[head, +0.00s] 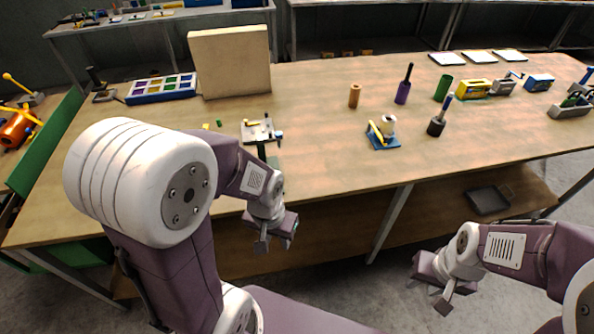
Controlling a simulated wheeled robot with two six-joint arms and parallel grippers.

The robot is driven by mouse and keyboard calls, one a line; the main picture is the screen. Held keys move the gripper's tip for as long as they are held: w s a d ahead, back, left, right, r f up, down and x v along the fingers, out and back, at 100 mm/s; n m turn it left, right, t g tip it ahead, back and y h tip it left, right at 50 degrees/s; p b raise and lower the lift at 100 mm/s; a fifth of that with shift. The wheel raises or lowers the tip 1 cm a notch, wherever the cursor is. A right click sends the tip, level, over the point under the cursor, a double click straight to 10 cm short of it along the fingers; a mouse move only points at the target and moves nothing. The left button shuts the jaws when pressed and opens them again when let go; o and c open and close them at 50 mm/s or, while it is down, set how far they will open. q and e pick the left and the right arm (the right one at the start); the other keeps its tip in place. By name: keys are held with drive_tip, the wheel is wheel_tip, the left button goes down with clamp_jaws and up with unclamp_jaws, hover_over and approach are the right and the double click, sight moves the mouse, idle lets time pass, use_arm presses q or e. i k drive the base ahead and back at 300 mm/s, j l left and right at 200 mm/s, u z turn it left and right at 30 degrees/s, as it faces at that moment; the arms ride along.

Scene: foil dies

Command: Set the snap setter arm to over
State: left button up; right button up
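I cannot tell for certain which device is the snap setter. One small device with a pale plate (257,131), a yellow part and dark upright parts stands near the table's front edge, with a green piece in front of it. Another device with a blue base (384,141), a white round body and a yellow lever stands at mid-table. My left gripper (273,243) hangs in front of the table edge, below the pale-plate device, open and empty. My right gripper (431,291) is low at the right, off the table, its fingers apart and empty.
On the wooden table (320,150) stand a tan board (230,62), a blue tray of coloured squares (162,88), an orange cylinder (354,96), a purple-handled tool (403,88) and a dark-based tool (437,126). Several boxes crowd the right. The front middle is clear.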

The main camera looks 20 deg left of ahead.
sight(260, 140)
drive_tip(key=i+j+z, duration=0.2)
drive_tip(key=j, duration=0.2)
drive_tip(key=j+z, duration=0.2)
drive_tip(key=j, duration=0.2)
drive_tip(key=i+j+z, duration=0.2)
drive_tip(key=j, duration=0.25)
drive_tip(key=k, duration=0.1)
